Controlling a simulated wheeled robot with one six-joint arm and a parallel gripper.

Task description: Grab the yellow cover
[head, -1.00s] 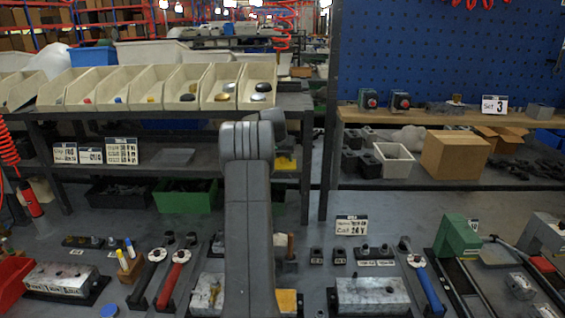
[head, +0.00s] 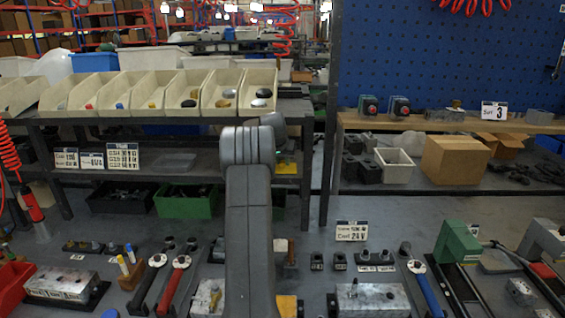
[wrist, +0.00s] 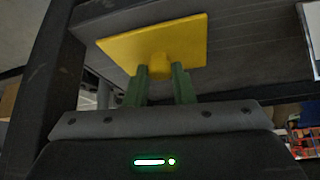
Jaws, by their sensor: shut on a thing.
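The yellow cover (wrist: 155,45) is a flat square plate with a small knob on its near side. In the wrist view, the green fingers of my gripper (wrist: 162,80) are shut on that knob. The plate is tilted in the view and stands clear beyond the fingertips. In the head view, my arm hides the gripper. A yellow patch (head: 285,169) shows just right of my arm at lower shelf height, and I cannot tell whether it is the held cover. Another yellow piece (head: 287,305) shows low beside my arm, at a block on the bench.
A dark post (wrist: 52,75) and a dark shelf surface are close around the cover in the wrist view. The bench holds metal blocks (head: 372,298), a red-handled wrench (head: 173,285), a blue-handled wrench (head: 428,288) and a green vise (head: 456,243). Cream bins (head: 160,95) stand on the shelf.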

